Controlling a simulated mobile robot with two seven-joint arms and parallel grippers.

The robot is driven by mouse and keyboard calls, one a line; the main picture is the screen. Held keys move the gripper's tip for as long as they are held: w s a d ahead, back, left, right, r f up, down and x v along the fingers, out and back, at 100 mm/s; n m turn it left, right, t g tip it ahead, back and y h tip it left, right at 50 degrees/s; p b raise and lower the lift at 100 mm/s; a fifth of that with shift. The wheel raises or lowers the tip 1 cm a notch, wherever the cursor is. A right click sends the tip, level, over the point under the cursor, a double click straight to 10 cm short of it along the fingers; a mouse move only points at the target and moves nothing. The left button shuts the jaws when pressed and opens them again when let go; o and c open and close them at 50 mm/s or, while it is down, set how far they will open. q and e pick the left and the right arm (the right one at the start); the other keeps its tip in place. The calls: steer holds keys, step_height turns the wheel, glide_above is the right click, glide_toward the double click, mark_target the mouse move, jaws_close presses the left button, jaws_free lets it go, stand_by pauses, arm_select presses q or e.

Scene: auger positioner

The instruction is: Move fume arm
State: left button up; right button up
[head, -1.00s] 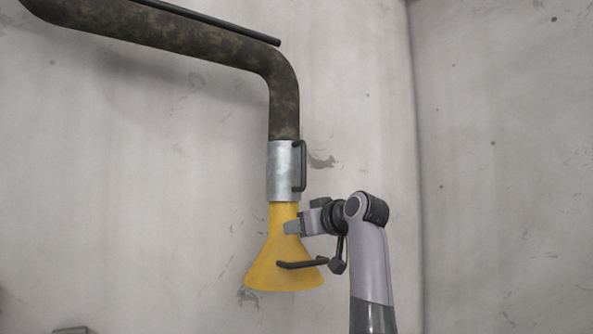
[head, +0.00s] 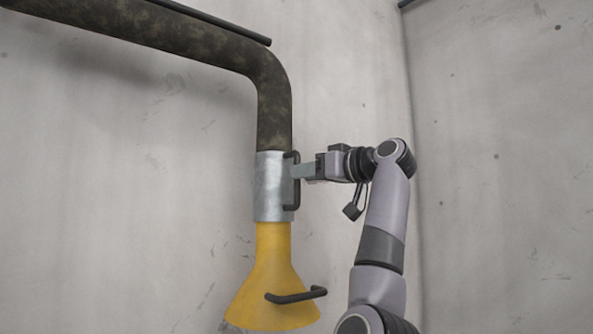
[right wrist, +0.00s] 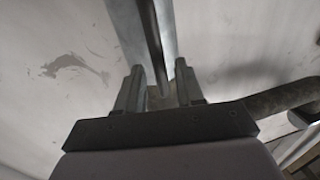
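The fume arm is a dark mottled hose (head: 270,100) that bends down into a grey metal sleeve (head: 270,190), with a yellow flared hood (head: 265,275) below. A black upright handle (head: 296,198) is on the right side of the sleeve; a second black handle (head: 295,297) is on the hood. My right gripper (head: 300,171) is at the upright handle, coming from the right. In the right wrist view my right gripper (right wrist: 158,85) has its fingers apart, with the dark handle bar (right wrist: 150,40) showing between them; contact is not clear. My left gripper is not in view.
A thin black bar (head: 215,22) runs above the hose. Pale scuffed walls (head: 120,200) stand behind, with a corner to the right of my arm. Space to the left of the hood looks free.

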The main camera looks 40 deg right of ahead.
mark_target(297, 199)
steer(key=shift+w+a+p, duration=0.1)
steer(key=shift+w+p, duration=0.35)
steer(key=shift+w, duration=1.2)
jaws_close()
steer(key=shift+s+f, duration=0.1)
